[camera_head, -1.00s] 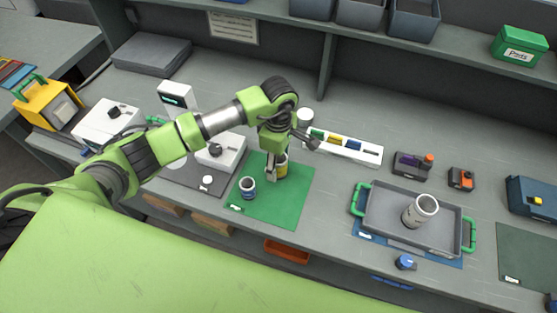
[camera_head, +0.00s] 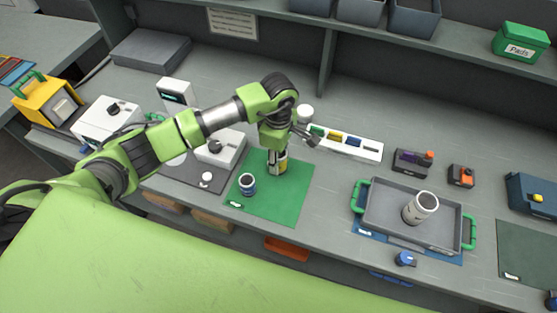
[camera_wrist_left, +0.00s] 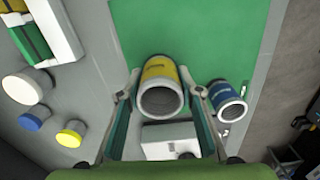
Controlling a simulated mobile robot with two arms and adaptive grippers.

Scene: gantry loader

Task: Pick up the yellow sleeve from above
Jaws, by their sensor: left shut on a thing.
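The yellow sleeve (camera_head: 283,168) stands on the green mat (camera_head: 292,203), partly hidden by my gripper in the head view. In the left wrist view the yellow sleeve (camera_wrist_left: 160,72) shows its yellow band and pale open rim between my fingers. My left gripper (camera_head: 277,170) comes down over it from above. In the wrist view the left gripper (camera_wrist_left: 163,98) has one finger on each side, shut on the sleeve. I cannot tell whether the sleeve is off the mat. My right gripper is not in view.
A blue-banded sleeve (camera_head: 247,185) stands close by on the same mat, near one finger in the wrist view (camera_wrist_left: 227,100). A grey tray (camera_head: 389,222) with green handles holds a pale sleeve (camera_head: 420,208). A white rack (camera_head: 345,145) lies behind the mat.

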